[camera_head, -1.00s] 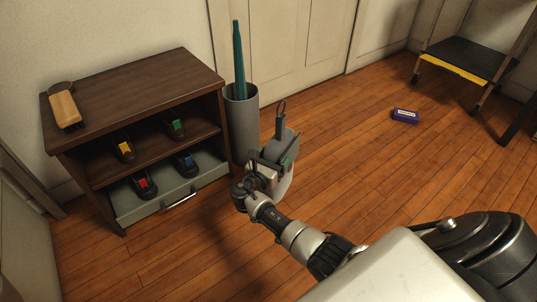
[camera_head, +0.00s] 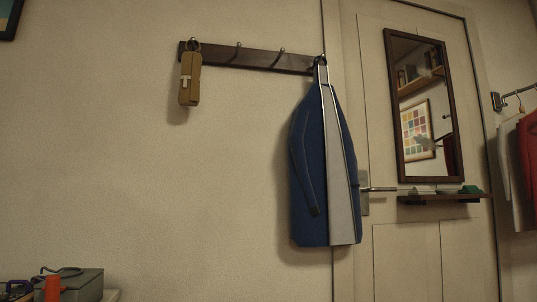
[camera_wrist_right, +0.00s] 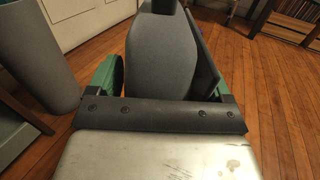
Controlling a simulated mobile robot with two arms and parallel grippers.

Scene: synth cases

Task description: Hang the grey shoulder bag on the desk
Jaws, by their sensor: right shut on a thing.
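The grey shoulder bag (camera_wrist_right: 165,50) fills the upper middle of the right wrist view. My right gripper (camera_wrist_right: 163,82), with green parts on both sides, is shut on it. Where the bag's strap runs is not clear in this view. Neither gripper shows in the head view now.
A dark wall rack (camera_head: 255,60) has bare middle hooks, a tan pouch (camera_head: 190,82) at left and a blue coat (camera_head: 308,165) at right. A mirror (camera_head: 425,105) hangs over a small shelf (camera_head: 440,199). A grey bin (camera_wrist_right: 35,60) stands left in the wrist view.

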